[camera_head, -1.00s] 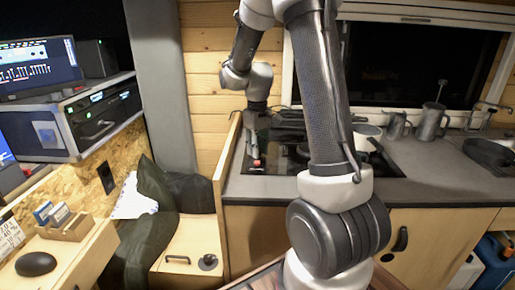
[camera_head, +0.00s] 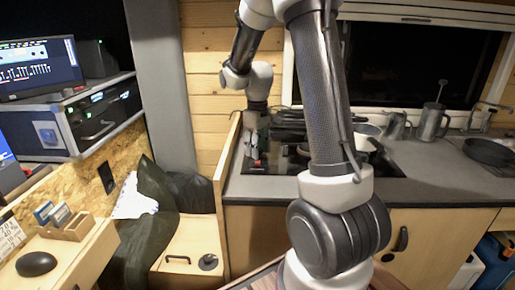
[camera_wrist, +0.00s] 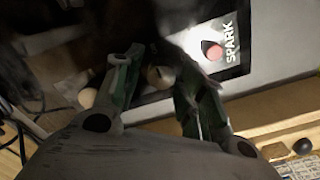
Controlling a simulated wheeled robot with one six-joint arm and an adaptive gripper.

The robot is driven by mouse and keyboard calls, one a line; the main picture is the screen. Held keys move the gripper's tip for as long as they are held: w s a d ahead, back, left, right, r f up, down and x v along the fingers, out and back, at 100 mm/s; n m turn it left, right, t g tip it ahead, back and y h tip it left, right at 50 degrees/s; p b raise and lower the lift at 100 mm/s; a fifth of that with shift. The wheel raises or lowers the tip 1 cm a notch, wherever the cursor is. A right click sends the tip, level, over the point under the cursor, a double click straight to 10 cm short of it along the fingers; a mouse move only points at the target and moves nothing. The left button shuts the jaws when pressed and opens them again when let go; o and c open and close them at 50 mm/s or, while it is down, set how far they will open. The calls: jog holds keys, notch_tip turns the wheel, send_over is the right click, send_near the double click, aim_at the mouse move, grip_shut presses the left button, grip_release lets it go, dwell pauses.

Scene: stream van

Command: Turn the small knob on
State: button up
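In the wrist view a pale round knob (camera_wrist: 160,76) with a dark mark on it shows between the two fingers of my gripper (camera_wrist: 158,72). The fingers stand apart with green inner sides; I cannot tell whether either touches the knob. A second pale knob (camera_wrist: 87,97) lies left of the left finger. Their sizes are hard to compare, so I cannot tell which is the small one. In the head view my gripper (camera_head: 252,152) points down at the left front of the dark cooktop (camera_head: 277,167); the knobs there are hidden or too small to tell.
A red button (camera_wrist: 212,50) marked SPARK sits on the panel right of the fingers. Pans (camera_head: 288,125) stand on the cooktop behind my gripper. A wooden side panel (camera_head: 228,150) rises close on its left. Metal jugs (camera_head: 432,122) stand farther right on the counter.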

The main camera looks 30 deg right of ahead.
aim_at(262, 161)
notch_tip(262, 161, up, 12)
dwell(0.7)
dwell(0.4)
jog(key=s+a+r+m+t, duration=0.1)
jog(key=s+a+r+t, duration=0.1)
jog(key=s, duration=1)
jog(key=s+a+r+m+t, duration=0.2)
jog(key=s+a, duration=0.1)
jog(key=s, duration=0.9)
jog(key=shift+m, duration=0.3)
dwell(0.5)
